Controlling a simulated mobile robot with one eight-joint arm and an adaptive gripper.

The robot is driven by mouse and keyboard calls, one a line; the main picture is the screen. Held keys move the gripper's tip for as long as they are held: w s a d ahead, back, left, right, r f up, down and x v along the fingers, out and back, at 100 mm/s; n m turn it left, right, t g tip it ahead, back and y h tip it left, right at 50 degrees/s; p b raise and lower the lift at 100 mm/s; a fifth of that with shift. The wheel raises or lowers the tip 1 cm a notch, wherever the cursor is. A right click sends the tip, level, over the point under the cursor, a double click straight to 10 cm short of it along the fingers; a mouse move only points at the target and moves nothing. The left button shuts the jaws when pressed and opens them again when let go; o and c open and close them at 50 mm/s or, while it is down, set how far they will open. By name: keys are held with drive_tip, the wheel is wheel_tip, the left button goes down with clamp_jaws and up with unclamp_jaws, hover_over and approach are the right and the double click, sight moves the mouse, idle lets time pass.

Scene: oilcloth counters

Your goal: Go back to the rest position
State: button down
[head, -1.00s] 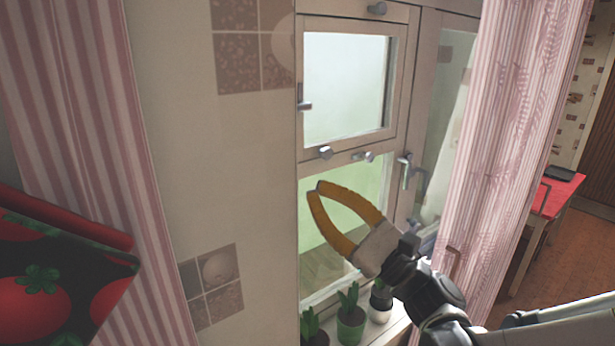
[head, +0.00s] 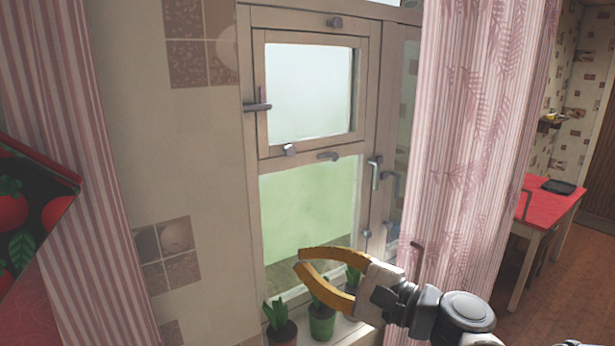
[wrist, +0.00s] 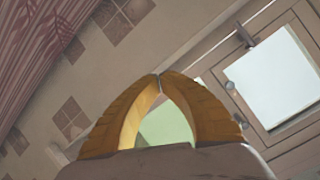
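My gripper (head: 299,259) has yellow-orange curved fingers and a pale body, and points left in the head view. It is in front of the window's lower green pane (head: 308,208), above the potted plants. In the wrist view its fingertips (wrist: 159,76) meet, with an empty gap between the curved fingers behind them. It holds nothing. My arm comes in from the lower right of the head view.
Several potted plants (head: 322,322) stand on the sill just below my gripper. A pink striped curtain (head: 475,150) hangs to its right, close to the arm. A red table (head: 548,204) stands farther right. A tomato-patterned cloth (head: 30,215) is at the left edge.

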drive_tip(key=s+d+f+n+g+h+b, duration=0.1)
drive_tip(key=s+d+f+n+h+b, duration=0.25)
drive_tip(key=f, duration=0.55)
drive_tip(key=s+d+f+n+g+h+b, duration=0.2)
drive_tip(key=s+f+n+h, duration=0.15)
drive_tip(key=f, duration=0.55)
drive_tip(key=s+d+f+n+h+b, duration=0.2)
drive_tip(key=d+f+n+h, duration=0.1)
drive_tip(key=d, duration=0.3)
drive_tip(key=s+d+f+n+h+b, duration=0.2)
drive_tip(key=s+d+f+h, duration=0.1)
drive_tip(key=d, duration=0.4)
drive_tip(key=shift+s+d+f+n+h, duration=0.25)
drive_tip(key=shift+f+n+h, duration=0.15)
drive_tip(key=shift+f+h, duration=0.5)
drive_tip(key=shift+r, duration=0.2)
